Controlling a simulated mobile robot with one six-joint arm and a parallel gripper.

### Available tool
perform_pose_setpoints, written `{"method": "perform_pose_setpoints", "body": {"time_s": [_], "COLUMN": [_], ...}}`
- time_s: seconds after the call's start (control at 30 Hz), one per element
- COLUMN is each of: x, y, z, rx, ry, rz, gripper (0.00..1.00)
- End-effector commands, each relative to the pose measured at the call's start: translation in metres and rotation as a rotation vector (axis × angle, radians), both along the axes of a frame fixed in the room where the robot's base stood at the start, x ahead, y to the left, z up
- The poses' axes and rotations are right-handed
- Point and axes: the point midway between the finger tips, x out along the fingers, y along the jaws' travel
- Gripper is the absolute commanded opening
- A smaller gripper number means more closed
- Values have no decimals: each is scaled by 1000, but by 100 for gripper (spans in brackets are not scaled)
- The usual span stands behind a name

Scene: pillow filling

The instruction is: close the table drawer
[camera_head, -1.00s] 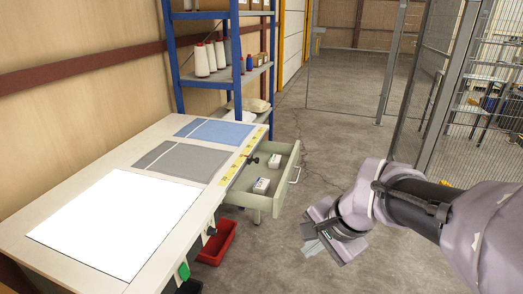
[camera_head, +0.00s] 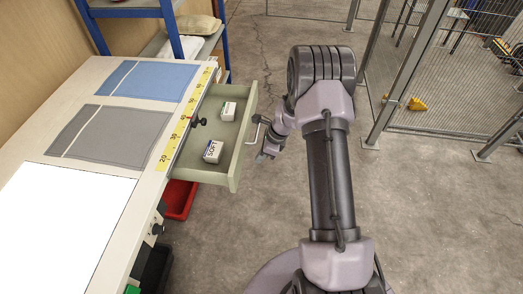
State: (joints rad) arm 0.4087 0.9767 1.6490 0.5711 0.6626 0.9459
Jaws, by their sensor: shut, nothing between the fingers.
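The table drawer (camera_head: 234,160) is pulled out from the right side of the work table (camera_head: 172,184). It is pale green with a metal handle (camera_head: 257,127) on its front. Two small white boxes lie inside: one marked SOFT (camera_head: 213,151) and one with a green mark (camera_head: 229,111). My gripper (camera_head: 263,157) is shut and empty, just right of the drawer front and handle. It hangs low beside the handle. I cannot tell whether it touches the drawer.
A red bin (camera_head: 178,199) stands on the floor under the table. A blue shelf (camera_head: 172,28) rises behind the table. Fabric pieces, blue (camera_head: 150,80) and grey (camera_head: 120,137), lie on the tabletop. The floor right of the drawer is open, up to a mesh fence (camera_head: 455,75).

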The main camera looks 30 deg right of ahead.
Motion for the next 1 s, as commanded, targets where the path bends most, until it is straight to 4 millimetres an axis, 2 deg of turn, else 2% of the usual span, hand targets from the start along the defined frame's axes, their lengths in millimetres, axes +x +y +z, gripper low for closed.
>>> {"method": "perform_pose_setpoints", "body": {"time_s": [0.03,0.1,0.17,0.3,0.43,1.0], "x": [2,5,9,22,28,30], "y": [4,9,14,33,41,44], "z": [-14,-28,-35,-31,-30,-29], "rx": [0,1,-1,-1,-1,-1], "ry": [0,1,-1,-3,-1,-1], "rz": [1,3,3,4,3,3], "gripper": [0,0,0,0,0,0]}}
